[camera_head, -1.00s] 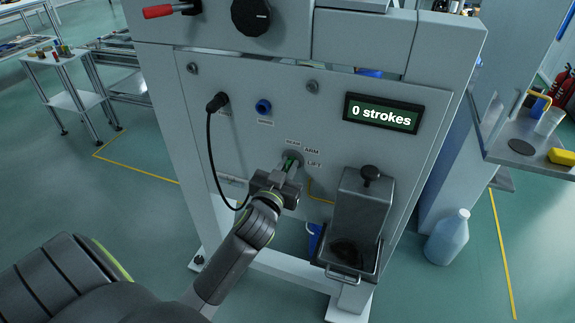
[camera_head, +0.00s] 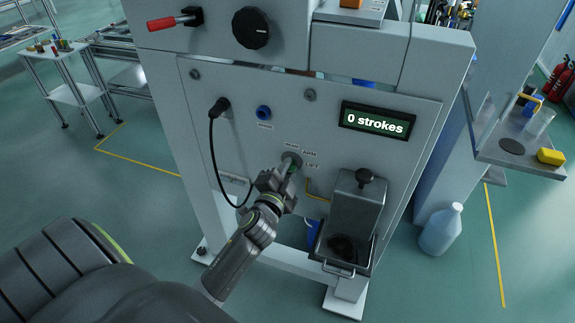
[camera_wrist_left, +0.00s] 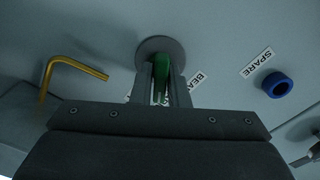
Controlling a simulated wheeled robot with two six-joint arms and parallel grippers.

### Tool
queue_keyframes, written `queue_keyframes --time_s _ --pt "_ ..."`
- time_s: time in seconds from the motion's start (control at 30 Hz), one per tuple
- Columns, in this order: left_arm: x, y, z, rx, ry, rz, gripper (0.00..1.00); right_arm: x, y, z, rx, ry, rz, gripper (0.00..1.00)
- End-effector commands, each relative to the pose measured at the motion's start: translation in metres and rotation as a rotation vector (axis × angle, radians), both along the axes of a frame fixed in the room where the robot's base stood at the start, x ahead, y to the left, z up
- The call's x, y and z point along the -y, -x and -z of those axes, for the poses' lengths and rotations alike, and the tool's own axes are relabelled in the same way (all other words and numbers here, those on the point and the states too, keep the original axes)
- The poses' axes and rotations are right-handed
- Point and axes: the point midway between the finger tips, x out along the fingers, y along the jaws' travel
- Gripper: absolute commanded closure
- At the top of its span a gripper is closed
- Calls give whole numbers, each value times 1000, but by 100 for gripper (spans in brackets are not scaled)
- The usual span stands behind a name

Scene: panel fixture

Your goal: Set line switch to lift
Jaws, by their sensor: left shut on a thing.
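The line switch (camera_head: 291,159) is a round grey disc on the panel, with labels around it that seem to read BEAM, ARM and LIFT (camera_head: 313,165). My left gripper (camera_head: 286,175) is at the switch, its fingers reaching up to the disc. In the left wrist view the disc (camera_wrist_left: 155,46) is right at the fingertips, and the green switch handle (camera_wrist_left: 161,70) sits between the two fingers (camera_wrist_left: 163,85), which are shut on it. The fingers hide part of the handle and of the BEAM label, so which label it points to cannot be told. My right gripper is out of view.
A blue spare socket (camera_head: 263,112) and a plug with a black cable (camera_head: 219,107) are left of the switch. A yellow hex key (camera_wrist_left: 75,70) is beside it. A grey box with a black knob (camera_head: 365,176) stands right. The display (camera_head: 377,121) reads 0 strokes.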

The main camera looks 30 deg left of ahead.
Motion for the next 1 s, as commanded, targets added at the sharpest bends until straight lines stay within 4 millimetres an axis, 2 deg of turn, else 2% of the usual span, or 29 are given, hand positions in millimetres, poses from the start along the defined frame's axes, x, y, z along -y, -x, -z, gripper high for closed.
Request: queue_keyframes --time_s 0.5,1.0 --pt "1 0 1 -99 -410 1 100 1 3 -18 -5 1 1 64" --pt "1 0 3 -134 -552 1 100 4 3 -23 -4 5 -1 64"
